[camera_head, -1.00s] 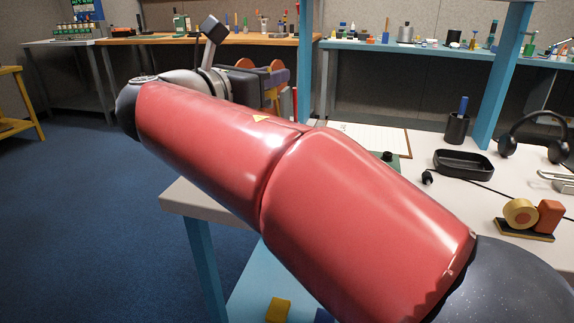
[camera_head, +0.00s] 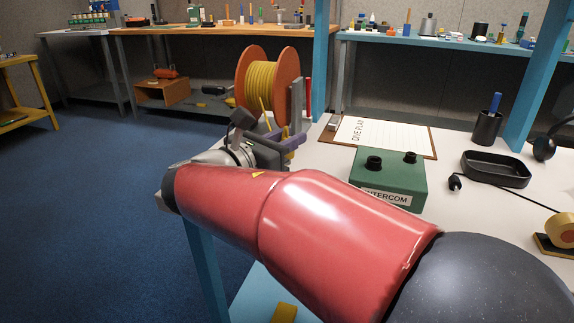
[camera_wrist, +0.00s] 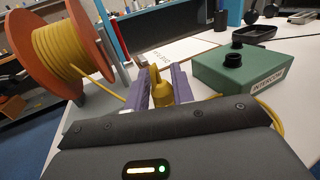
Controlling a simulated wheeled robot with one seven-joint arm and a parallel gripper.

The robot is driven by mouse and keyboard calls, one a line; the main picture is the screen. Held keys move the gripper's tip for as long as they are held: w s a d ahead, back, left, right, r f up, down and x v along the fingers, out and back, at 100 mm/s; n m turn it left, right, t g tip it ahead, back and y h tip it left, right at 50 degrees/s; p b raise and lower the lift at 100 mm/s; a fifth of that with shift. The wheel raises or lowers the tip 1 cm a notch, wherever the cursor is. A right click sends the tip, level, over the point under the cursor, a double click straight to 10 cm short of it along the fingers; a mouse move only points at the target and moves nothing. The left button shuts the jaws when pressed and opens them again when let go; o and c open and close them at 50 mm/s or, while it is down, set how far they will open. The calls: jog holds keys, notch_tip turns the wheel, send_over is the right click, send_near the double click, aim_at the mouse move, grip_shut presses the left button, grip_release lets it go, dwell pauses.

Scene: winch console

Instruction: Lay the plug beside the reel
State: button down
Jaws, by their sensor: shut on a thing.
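The reel (camera_head: 272,85) has orange flanges wound with yellow cable and stands upright at the bench's left end. It also shows at the left in the wrist view (camera_wrist: 55,50). My gripper (camera_head: 288,140), with purple fingers, is just in front of the reel in the head view. In the wrist view my gripper (camera_wrist: 163,80) is shut on the yellow plug (camera_wrist: 161,93), right of the reel and apart from it. A yellow cable runs from the reel toward the gripper. My arm hides part of the bench in the head view.
A green intercom box (camera_head: 390,180) stands on the bench right of my gripper. A clipboard (camera_head: 385,135) lies behind it. A black tray (camera_head: 496,168), a pen cup (camera_head: 487,128) and a small black connector on a cord (camera_head: 455,183) are farther right.

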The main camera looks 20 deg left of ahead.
jog(key=shift+f+b, duration=0.3)
jog(key=shift+f, duration=2.15)
jog(key=c, duration=1.2)
grip_release()
jog(key=shift+f, duration=0.1)
jog(key=shift+s, duration=0.1)
jog(key=v, duration=1.2)
